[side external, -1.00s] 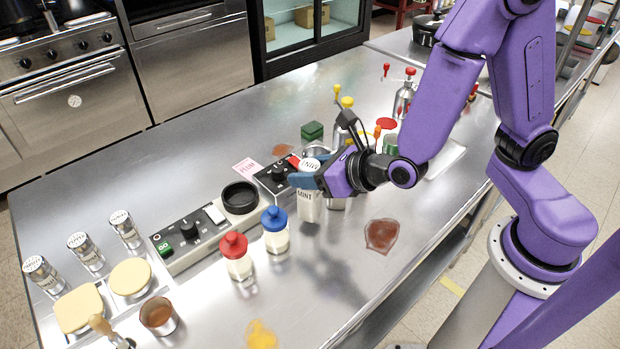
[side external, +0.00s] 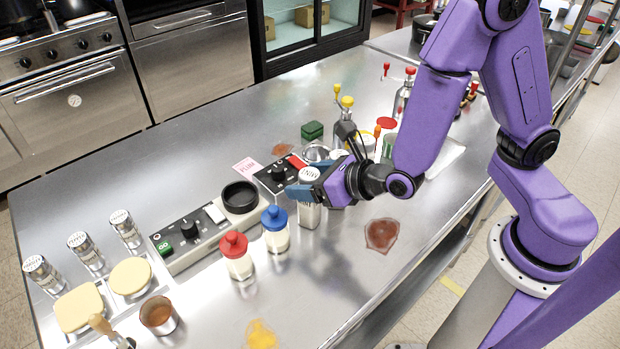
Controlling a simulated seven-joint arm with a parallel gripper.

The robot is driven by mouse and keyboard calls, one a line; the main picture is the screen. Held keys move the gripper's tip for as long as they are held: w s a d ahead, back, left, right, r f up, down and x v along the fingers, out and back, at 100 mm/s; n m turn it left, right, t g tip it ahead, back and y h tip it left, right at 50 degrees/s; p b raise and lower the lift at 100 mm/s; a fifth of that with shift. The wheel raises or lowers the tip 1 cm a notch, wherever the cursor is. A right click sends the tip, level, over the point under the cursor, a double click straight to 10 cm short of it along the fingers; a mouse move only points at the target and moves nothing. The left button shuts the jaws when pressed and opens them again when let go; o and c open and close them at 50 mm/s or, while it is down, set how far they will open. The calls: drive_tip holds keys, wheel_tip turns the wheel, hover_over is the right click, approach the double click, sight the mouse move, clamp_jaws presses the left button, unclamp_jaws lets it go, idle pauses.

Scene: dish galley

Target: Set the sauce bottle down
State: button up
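A control panel (side external: 205,245) with a black ring (side external: 240,196) lies behind the bottles. A reddish spill (side external: 381,235) is right of the held container. Several shakers, yellow lids and a brown cup (side external: 159,316) stand at the left.

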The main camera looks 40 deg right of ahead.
drive_tip(key=shift+r, duration=0.2)
drive_tip(key=v, duration=0.7)
drive_tip(key=shift+s, duration=0.25)
drive_tip(key=shift+d+r, duration=0.1)
